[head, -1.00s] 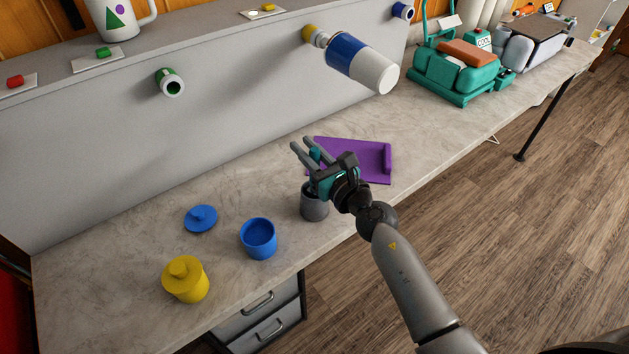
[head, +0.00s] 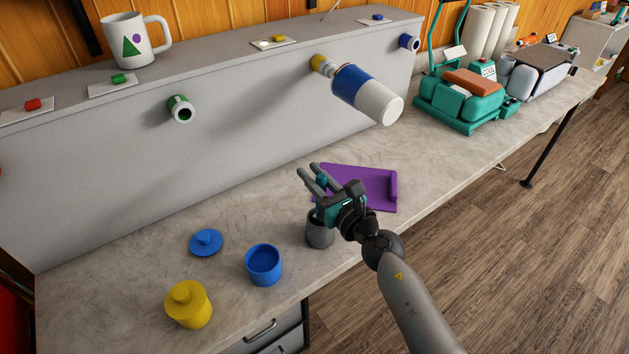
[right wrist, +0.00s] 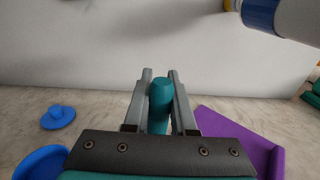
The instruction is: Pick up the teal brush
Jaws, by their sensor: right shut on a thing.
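The teal brush (right wrist: 160,97) stands upright between the fingers of my right gripper in the right wrist view. My right gripper (head: 315,181) is shut on it, above the dark grey cup (head: 319,234). In the head view only a small teal part of the brush (head: 322,180) shows between the fingers. The gripper and wrist hide the rest, so I cannot tell whether its lower end is inside the cup. My left gripper is in neither view.
A purple dustpan-like tray (head: 375,189) lies right of the gripper. A blue cup (head: 264,264), a blue lid (head: 206,242) and a lidded yellow jar (head: 188,305) stand to the left. A blue-and-white roll (head: 367,94) juts from the grey wall panel (head: 250,130) above.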

